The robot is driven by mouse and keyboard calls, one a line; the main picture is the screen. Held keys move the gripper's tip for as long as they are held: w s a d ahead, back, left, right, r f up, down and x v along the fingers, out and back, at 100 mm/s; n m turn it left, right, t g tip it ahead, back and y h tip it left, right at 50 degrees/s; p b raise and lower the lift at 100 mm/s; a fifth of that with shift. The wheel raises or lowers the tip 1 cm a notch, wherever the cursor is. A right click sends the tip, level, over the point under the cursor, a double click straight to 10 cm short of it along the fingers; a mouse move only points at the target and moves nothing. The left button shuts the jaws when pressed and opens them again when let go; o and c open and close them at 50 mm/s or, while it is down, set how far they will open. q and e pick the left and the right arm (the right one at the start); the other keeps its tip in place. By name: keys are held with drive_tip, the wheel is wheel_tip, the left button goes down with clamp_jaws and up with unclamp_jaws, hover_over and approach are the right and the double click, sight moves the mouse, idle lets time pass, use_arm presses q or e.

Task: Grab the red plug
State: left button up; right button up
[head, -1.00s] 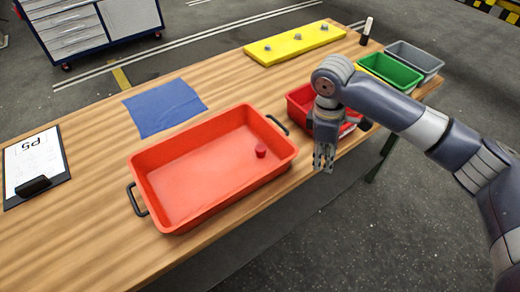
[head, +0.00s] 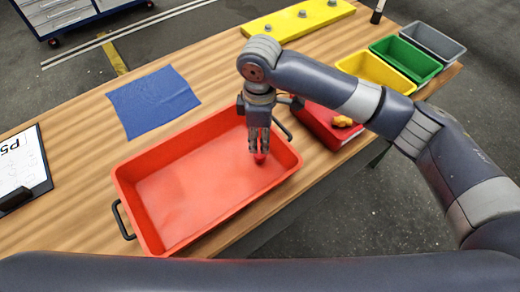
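The red plug (head: 260,158) is a small red piece in the right part of the orange-red tray (head: 140,213). My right gripper (head: 259,150) points down over the tray, with its fingertips right at the plug and partly hiding it. I cannot tell whether the fingers touch the plug or are closed on it. My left gripper is not in view.
A red bin (head: 325,128) with a yellow piece stands right of the tray, partly behind my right arm. Yellow (head: 376,70), green (head: 407,60) and grey (head: 433,42) bins stand farther right. A blue cloth (head: 153,101) lies behind the tray.

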sight(260, 157)
drive_tip(key=shift+s+f, duration=0.15)
drive_tip(key=shift+f, duration=1.1)
drive_tip(key=f, duration=0.1)
drive_tip(key=f+p, duration=0.1)
drive_tip(key=f, duration=0.1)
drive_tip(key=f+p, duration=0.1)
drive_tip(key=shift+w+f, duration=0.2)
drive_tip(key=shift+w, duration=0.1)
drive_tip(key=shift+f, duration=0.35)
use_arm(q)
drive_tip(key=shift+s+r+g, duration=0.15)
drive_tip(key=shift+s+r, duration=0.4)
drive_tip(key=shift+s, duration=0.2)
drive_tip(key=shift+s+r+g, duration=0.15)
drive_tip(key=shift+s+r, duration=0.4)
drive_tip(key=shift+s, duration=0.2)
use_arm(e)
drive_tip(key=c, duration=0.4)
